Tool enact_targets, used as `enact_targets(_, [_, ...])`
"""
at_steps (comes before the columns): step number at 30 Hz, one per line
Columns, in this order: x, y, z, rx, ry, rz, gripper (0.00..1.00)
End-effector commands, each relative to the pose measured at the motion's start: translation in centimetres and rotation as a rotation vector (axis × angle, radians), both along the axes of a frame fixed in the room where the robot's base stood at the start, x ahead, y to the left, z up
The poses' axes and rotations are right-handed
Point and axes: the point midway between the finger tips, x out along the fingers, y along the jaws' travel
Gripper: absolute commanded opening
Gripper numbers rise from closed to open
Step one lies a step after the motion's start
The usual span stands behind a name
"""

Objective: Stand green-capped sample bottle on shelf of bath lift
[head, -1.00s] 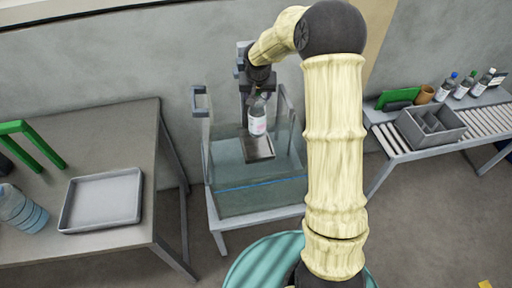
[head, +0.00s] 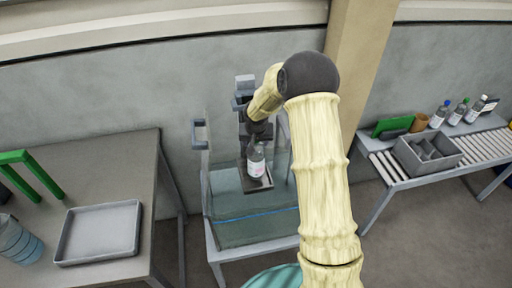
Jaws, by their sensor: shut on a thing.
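My gripper (head: 257,136) points down over the glass-walled bath (head: 235,207) and is shut on a clear bottle (head: 256,166) with a white and pink label. The bottle is upright, and its cap is hidden by the gripper. The small dark shelf (head: 262,184) of the bath lift (head: 244,97) is directly below and around the bottle's base. I cannot tell whether the base touches the shelf. Another bottle with a green cap (head: 459,114) stands on the right bench, between one with a blue cap and one with a pale label.
On the right roller bench (head: 405,178) are a grey divided tray (head: 428,152), a green screen (head: 393,127) and a brown cup (head: 419,122). Bath walls surround the shelf.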

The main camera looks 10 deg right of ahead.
Motion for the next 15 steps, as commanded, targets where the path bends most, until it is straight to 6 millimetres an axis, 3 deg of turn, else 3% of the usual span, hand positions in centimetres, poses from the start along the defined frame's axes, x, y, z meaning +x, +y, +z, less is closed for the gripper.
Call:
enact_targets(6, [0.0,0.1,-2.7,-0.001,0.001,0.002,0.0])
enact_targets(15, [0.0,0.2,-2.9,0.0,-0.001,0.003,0.0])
